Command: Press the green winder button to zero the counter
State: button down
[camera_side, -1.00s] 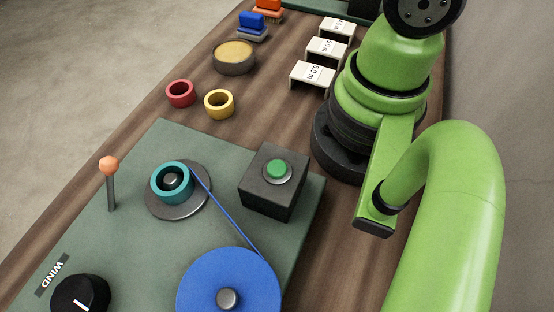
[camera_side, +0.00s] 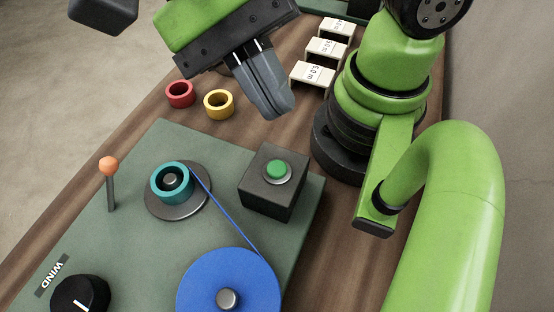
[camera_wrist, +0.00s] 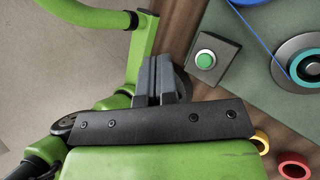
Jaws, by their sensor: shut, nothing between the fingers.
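The green button (camera_side: 277,169) sits in a pale ring on top of a dark square box (camera_side: 262,203), on the green winder plate. It also shows in the wrist view (camera_wrist: 205,61), to the right of my fingertips. My gripper (camera_side: 280,114) is shut and empty. In the side view its grey fingers point down, above and behind the button box, apart from it. In the wrist view the fingers (camera_wrist: 156,60) lie together left of the box. No counter display can be made out.
A teal spool (camera_side: 170,184) on a grey disc is joined by a blue line to a large blue wheel (camera_side: 215,285). An orange-tipped lever (camera_side: 110,175) and black knob (camera_side: 80,294) stand left. Red (camera_side: 180,94) and yellow (camera_side: 219,104) rings and white labelled stands (camera_side: 312,74) lie behind.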

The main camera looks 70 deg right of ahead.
aim_at(272, 169)
jog(key=shift+f, duration=4.4)
jog(key=shift+f, duration=0.15)
jog(key=shift+f, duration=0.25)
jog(key=shift+f, duration=0.45)
jog(key=shift+r, duration=0.85)
jog(key=shift+r, duration=0.1)
